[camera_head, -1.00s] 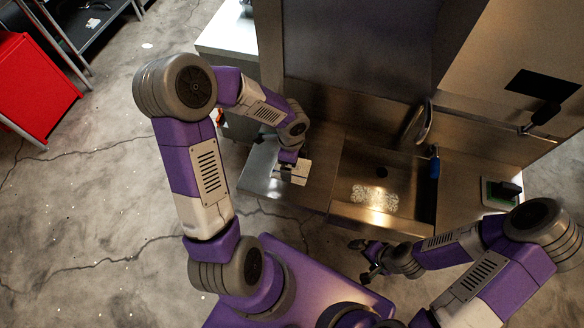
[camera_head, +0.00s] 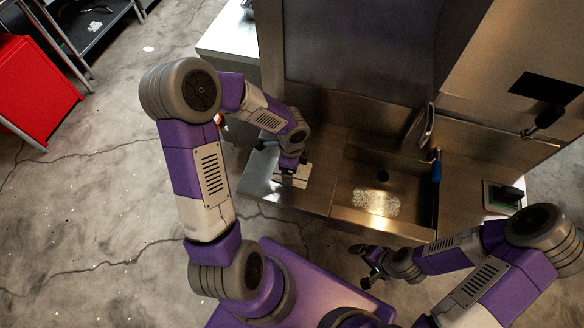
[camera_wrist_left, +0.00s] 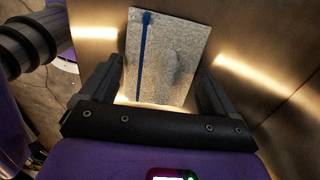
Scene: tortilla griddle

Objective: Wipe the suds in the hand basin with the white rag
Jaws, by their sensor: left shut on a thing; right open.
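The white rag (camera_head: 299,179) is at the counter left of the hand basin; whether it touches the surface is unclear. My left gripper (camera_head: 290,169) is shut on it from above. In the left wrist view the rag (camera_wrist_left: 176,62) looks flat and speckled, with a blue stripe, between my two dark fingers. The hand basin (camera_head: 352,172) is a metal sink to the right of the rag. A pale patch of suds (camera_head: 376,202) lies on its floor near the front. My right gripper (camera_head: 369,266) is open and empty, below and in front of the basin.
A faucet (camera_head: 421,127) stands at the basin's back right, with a blue-handled item (camera_head: 436,168) beside it. A green-and-dark item (camera_head: 503,196) lies on the right counter. A metal wall (camera_head: 358,55) rises behind. The counter between rag and basin is clear.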

